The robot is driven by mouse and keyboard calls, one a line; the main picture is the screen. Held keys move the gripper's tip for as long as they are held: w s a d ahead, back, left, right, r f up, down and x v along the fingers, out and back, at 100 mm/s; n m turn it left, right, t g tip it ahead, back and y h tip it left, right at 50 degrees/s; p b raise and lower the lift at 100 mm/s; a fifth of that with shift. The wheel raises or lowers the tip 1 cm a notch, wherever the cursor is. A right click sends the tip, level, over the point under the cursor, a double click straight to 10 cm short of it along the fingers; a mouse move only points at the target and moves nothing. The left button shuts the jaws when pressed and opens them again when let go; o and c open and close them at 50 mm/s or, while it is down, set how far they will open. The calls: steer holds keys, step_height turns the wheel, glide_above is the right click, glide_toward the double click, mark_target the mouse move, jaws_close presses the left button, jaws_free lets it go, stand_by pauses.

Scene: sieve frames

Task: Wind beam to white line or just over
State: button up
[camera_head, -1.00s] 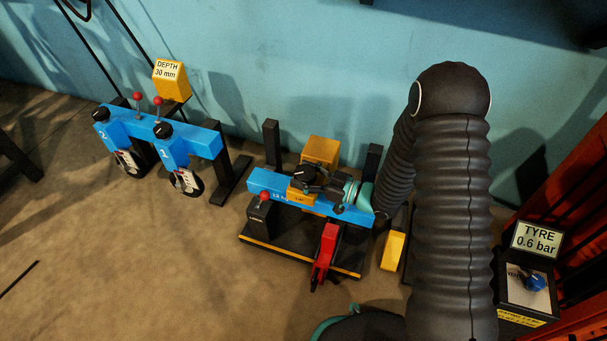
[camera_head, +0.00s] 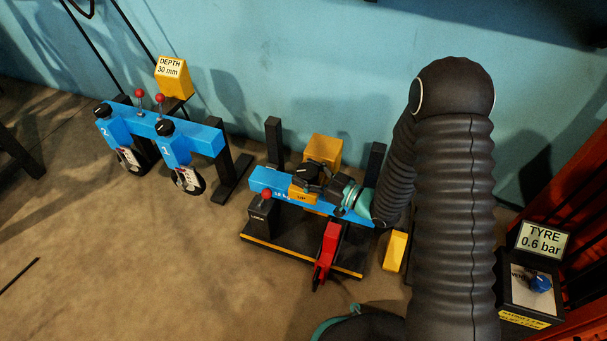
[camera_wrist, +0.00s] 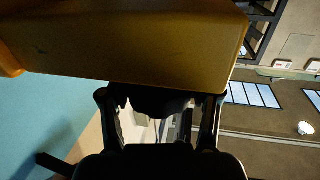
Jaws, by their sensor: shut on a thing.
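The blue beam (camera_head: 268,181) marked 12 kg lies across a black stand in the middle of the head view. A yellow block with an UP label (camera_head: 301,196) sits on it, with a black knob (camera_head: 307,172) above the label. My gripper (camera_head: 318,180) comes in from the right along the beam and is shut on the black knob. In the wrist view, my fingers (camera_wrist: 160,110) close around a dark thing just below a large yellow block (camera_wrist: 125,45). I cannot make out a white line; my wrist hides part of the beam.
A red lever (camera_head: 327,252) and a red-balled switch box (camera_head: 263,208) stand at the stand's front. Left is a second blue beam (camera_head: 205,138) with two wheeled units and a DEPTH 30 mm sign (camera_head: 172,68). A TYRE 0.6 bar box (camera_head: 530,290) stands right.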

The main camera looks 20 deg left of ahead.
steer(key=m+t+h+b, duration=0.1)
steer(key=m+t, duration=0.1)
steer(key=t, duration=0.1)
steer(key=m+t+h+b, duration=0.1)
steer(key=m+t+h, duration=0.1)
steer(key=shift+s+d+f+t, duration=0.1)
steer(key=shift+d+f+t, duration=0.05)
steer(key=shift+t, duration=0.25)
steer(key=shift+m+t+h, duration=1.5)
steer(key=shift+t+h, duration=0.1)
steer(key=shift+w+r+m+t+h, duration=0.25)
steer(key=shift+m+t+h, duration=0.15)
steer(key=shift+m+h, duration=0.15)
steer(key=shift+m+t+h, duration=1.2)
steer(key=shift+m+h, duration=0.45)
steer(key=shift+h, duration=0.8)
steer(key=shift+m+t+h, duration=0.3)
steer(key=shift+m+h, duration=1.5)
steer(key=shift+h, duration=0.9)
